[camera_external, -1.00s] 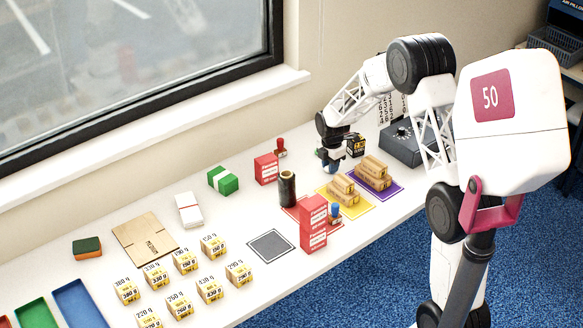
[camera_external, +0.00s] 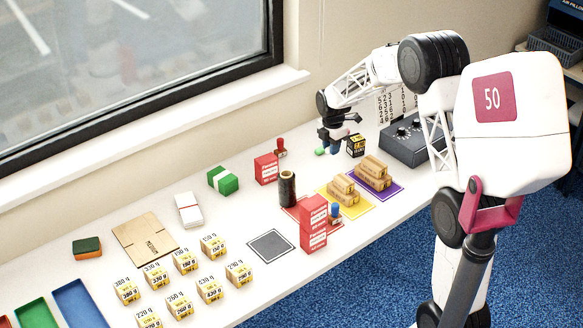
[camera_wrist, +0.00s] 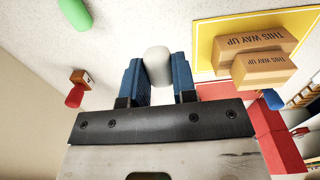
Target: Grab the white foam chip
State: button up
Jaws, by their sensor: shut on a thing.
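The white foam chip (camera_wrist: 158,62) is a pale rounded piece between the two blue fingers of my gripper (camera_wrist: 160,80) in the wrist view. The fingers are shut on its sides, and its far end sticks out past them. In the external view my gripper (camera_external: 334,146) is at the back of the white table, left of the small black-and-yellow box. The white chip cannot be made out there. A green foam chip (camera_external: 320,152) lies on the table just left of my gripper; it also shows at the top left of the wrist view (camera_wrist: 74,14).
Cartons (camera_external: 342,187) stand on a yellow mat (camera_external: 352,206), with more on a purple mat (camera_external: 391,190). A black-and-yellow box (camera_external: 355,146) and a dark control box (camera_external: 413,142) are to the right. A dark roll (camera_external: 287,189) and stacked red boxes (camera_external: 313,222) stand in front.

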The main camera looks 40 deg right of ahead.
jog(key=shift+r, duration=1)
